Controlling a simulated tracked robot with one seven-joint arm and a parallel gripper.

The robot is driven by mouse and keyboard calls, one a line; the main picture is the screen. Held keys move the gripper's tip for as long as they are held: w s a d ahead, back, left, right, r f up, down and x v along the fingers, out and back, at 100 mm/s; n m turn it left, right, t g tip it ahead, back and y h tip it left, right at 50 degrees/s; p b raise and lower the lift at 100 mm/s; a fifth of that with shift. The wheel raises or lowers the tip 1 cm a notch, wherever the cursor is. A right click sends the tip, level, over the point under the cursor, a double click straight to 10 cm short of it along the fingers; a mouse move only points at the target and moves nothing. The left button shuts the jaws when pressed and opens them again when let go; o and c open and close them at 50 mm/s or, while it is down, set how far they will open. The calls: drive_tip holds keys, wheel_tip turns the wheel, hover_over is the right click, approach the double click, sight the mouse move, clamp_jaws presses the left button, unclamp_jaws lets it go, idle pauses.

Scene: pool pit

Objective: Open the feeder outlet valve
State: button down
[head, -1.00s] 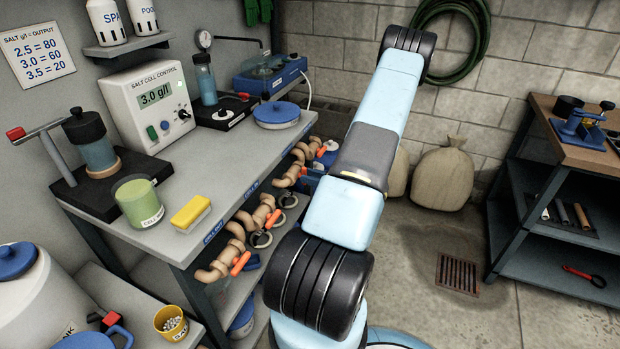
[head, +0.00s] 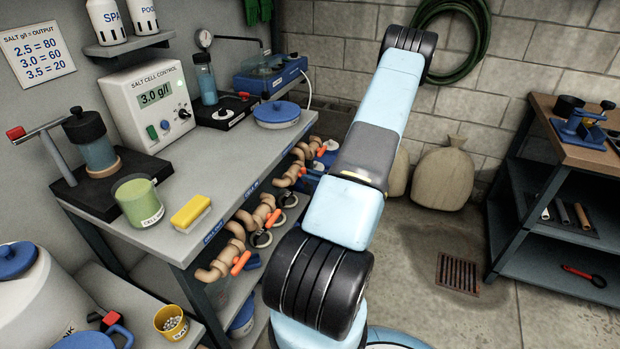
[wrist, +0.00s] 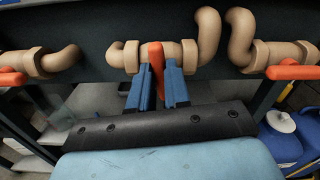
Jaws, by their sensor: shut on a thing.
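In the wrist view, my gripper (wrist: 160,76) has its two blue fingers on either side of an orange valve handle (wrist: 156,53) and is shut on it. This handle stands crosswise to its tan pipe (wrist: 131,57), pointing down towards my wrist. No label shows on this valve in the wrist view. Neighbouring orange handles at the left (wrist: 12,78) and right (wrist: 294,72) lie roughly along their pipes. In the head view, several tan pipes with orange handles, such as the near one (head: 240,263), line the bench's front edge. My arm hides the gripper there.
The grey bench (head: 224,185) holds a salt cell control box (head: 150,105), a green beaker (head: 138,202) and a yellow sponge (head: 191,212). A lower shelf with blue-lidded containers is under the pipes. Open floor with a drain (head: 458,273) lies to the right.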

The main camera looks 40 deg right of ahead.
drive_tip(key=shift+s+a+f+n, duration=0.1)
drive_tip(key=shift+a+f+n, duration=0.05)
drive_tip(key=shift+n, duration=2.55)
drive_tip(key=shift+s+a+f+n, duration=0.1)
drive_tip(key=shift+a+f+n, duration=0.1)
drive_tip(key=shift+n, duration=2.5)
drive_tip(key=shift+s+a+f+n, duration=0.1)
drive_tip(key=shift+f+n, duration=0.05)
drive_tip(key=shift+n, duration=2.55)
drive_tip(key=c, duration=1.1)
unclamp_jaws()
drive_tip(key=shift+w+d+r, duration=0.1)
drive_tip(key=shift+w, duration=0.05)
drive_tip(key=v, duration=1.3)
drive_tip(key=shift+s+d, duration=0.15)
drive_tip(key=shift+s, duration=0.25)
